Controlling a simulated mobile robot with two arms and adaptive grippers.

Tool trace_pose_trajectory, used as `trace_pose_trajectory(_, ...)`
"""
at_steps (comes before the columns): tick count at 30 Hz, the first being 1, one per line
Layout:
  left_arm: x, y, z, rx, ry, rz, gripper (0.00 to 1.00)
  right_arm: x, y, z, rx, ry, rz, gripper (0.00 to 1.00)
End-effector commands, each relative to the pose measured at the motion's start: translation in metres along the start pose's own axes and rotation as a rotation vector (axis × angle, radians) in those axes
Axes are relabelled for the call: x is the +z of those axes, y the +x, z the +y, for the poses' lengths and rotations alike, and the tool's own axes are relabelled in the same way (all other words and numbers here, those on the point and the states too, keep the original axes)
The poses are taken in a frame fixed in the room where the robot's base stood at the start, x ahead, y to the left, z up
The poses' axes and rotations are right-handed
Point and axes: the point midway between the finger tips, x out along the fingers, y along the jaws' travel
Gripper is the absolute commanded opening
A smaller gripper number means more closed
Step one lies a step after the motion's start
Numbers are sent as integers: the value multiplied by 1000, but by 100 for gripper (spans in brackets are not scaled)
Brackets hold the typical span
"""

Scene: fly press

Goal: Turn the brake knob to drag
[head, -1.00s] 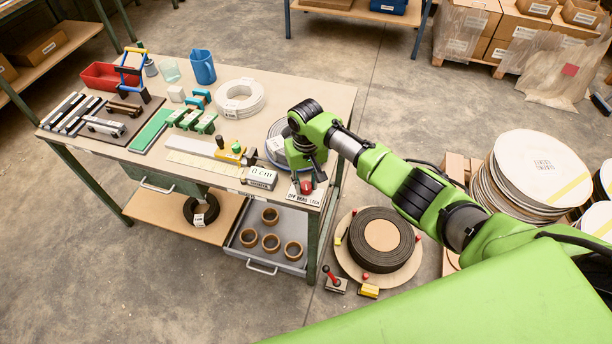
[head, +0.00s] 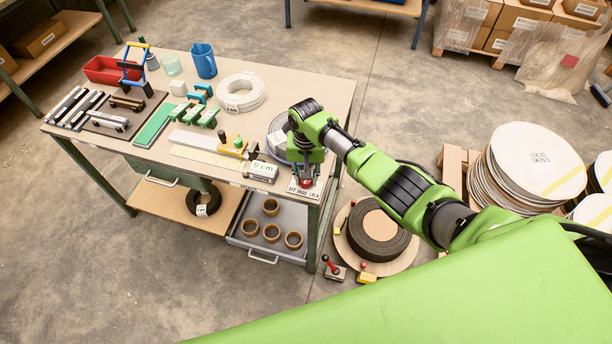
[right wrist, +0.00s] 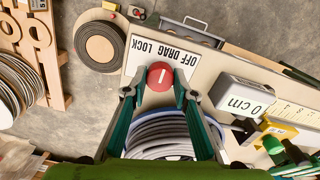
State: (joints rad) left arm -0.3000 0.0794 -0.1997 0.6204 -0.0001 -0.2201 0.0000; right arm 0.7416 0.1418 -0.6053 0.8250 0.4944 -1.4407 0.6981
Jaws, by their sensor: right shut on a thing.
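The brake knob (right wrist: 160,76) is round and red with a white line across its top. In the right wrist view the line runs roughly up and down the picture, toward the middle word, DRAG. A white label plate (right wrist: 140,62) carries OFF, DRAG and LOCK. My right gripper (right wrist: 160,88) has its two dark fingers shut on the knob, one on each side. In the head view the right gripper (head: 306,178) reaches down at the bench's front right corner and mostly hides the knob. The left gripper is not in view.
A coil (right wrist: 160,135) lies close under the gripper. A "0 cm" display (right wrist: 240,96) and a yellow block (head: 232,150) stand beside it on the workbench (head: 290,85). A dark reel (head: 378,228) lies on the floor to the right.

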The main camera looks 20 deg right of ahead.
Motion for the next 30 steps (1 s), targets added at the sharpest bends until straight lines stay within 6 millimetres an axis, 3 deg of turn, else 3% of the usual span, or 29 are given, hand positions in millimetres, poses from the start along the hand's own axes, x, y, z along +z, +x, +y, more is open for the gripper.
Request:
trace_pose_trajectory(4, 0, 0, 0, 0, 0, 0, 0, -1, -1, 0, -1, -1, 3, 4)
trace_pose_trajectory(5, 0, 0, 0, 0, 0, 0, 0, -1, -1, 0, -1, -1, 3, 28)
trace_pose_trajectory(6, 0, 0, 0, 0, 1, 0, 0, -1, -1, 0, -1, -1, 3, 38)
trace_pose_trajectory(7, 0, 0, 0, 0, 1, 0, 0, -1, -1, 0, -1, -2, 3, 42)
trace_pose_trajectory(20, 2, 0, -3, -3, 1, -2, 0, -1, -6, 0, -1, -2, 2, 42)
trace_pose_trajectory(25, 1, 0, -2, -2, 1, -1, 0, -1, -27, 0, -2, -3, 4, 42)
trace_pose_trajectory(30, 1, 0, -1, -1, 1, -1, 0, -2, -65, -1, -4, -3, 6, 42)
